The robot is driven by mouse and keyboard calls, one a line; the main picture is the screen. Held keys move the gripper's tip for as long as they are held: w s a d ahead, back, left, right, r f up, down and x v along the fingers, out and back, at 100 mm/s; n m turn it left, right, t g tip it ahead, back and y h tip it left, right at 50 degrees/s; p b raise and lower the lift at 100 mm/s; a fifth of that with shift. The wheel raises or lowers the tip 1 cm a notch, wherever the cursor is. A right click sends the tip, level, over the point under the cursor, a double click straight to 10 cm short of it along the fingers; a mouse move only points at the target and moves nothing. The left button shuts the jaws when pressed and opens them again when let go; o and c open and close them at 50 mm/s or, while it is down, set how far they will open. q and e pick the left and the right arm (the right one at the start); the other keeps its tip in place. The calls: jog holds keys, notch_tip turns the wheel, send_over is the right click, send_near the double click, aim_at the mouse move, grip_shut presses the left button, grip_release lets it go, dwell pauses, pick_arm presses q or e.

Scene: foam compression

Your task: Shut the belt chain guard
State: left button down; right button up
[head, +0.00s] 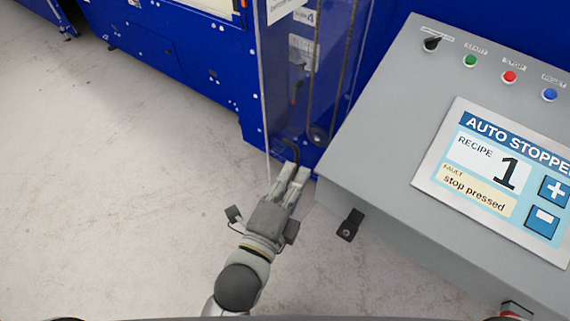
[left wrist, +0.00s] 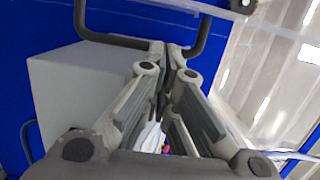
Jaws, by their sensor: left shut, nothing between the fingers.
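The belt chain guard (head: 278,80) is a tall clear panel with a pale edge, beside the blue machine. It seems to stand out from the machine face, its lower corner over the floor; its exact angle is hard to tell. A dark belt or chain (head: 312,70) shows beside and through it. A dark curved handle (head: 293,150) is low on the guard; a dark bar handle (left wrist: 203,35) also shows in the left wrist view. My left gripper (head: 292,171) is shut and empty, fingertips at the handle; contact is unclear. My right gripper is out of view.
A grey control console (head: 385,130) with buttons and a screen reading "stop pressed" stands close on the right of my left gripper. A black latch-like part (head: 349,224) sticks out from its side. The concrete floor (head: 110,190) to the left is clear.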

pick_arm(q)
jog(key=shift+w+a, duration=0.3)
jog(key=shift+a, duration=0.2)
jog(key=shift+w+a, duration=0.25)
jog(key=shift+a, duration=0.2)
